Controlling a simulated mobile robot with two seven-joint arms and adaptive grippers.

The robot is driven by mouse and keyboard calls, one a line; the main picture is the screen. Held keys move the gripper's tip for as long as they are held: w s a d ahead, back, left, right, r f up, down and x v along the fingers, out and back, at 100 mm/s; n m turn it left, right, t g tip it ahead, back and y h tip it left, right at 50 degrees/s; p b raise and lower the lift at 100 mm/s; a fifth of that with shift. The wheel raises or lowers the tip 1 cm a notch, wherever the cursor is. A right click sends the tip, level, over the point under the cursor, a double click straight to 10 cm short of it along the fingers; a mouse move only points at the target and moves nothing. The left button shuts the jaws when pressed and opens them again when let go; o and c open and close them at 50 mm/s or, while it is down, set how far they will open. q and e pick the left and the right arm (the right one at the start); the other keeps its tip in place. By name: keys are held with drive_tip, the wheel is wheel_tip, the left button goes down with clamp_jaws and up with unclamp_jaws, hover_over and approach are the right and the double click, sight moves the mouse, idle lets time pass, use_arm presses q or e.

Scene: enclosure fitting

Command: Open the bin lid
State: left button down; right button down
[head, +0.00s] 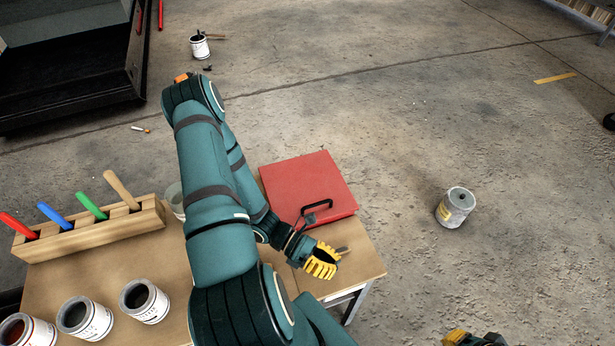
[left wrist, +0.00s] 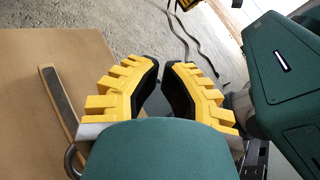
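The red bin (head: 292,188) stands at the far right corner of the table. Its red lid has a black handle (head: 318,207) near the front edge. The lid lies flat and looks closed. My left gripper (head: 326,262) is just in front of the bin, over the table's right part, not on the handle. In the left wrist view its yellow fingers (left wrist: 161,66) nearly meet at the tips, with nothing seen held. My right gripper (head: 473,340) shows only in part at the bottom edge, and its fingers are unclear. My left arm hides part of the bin's left side.
The wooden table (head: 365,262) holds a rack (head: 90,233) of coloured-handled tools and several open cans (head: 144,301) at left. A flat strip (left wrist: 60,103) lies beside my left gripper. A grey can (head: 455,207) stands on the floor at right, with clear floor around it.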

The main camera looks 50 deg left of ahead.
use_arm(q)
drive_tip(key=a+r+n+t+y, duration=0.3)
drive_tip(key=a+n+t+y, duration=0.3)
drive_tip(key=a, duration=0.5)
drive_tip(key=a+r+n+t+y, duration=0.3)
drive_tip(key=a+n+t+y, duration=0.1)
drive_tip(key=a+n+t, duration=0.5)
drive_tip(key=a+x, duration=0.1)
drive_tip(key=x, duration=0.8)
drive_tip(key=shift+w+f+m+g, duration=0.25)
drive_tip(key=shift+w+m+g, duration=0.15)
drive_tip(key=shift+w, duration=0.1)
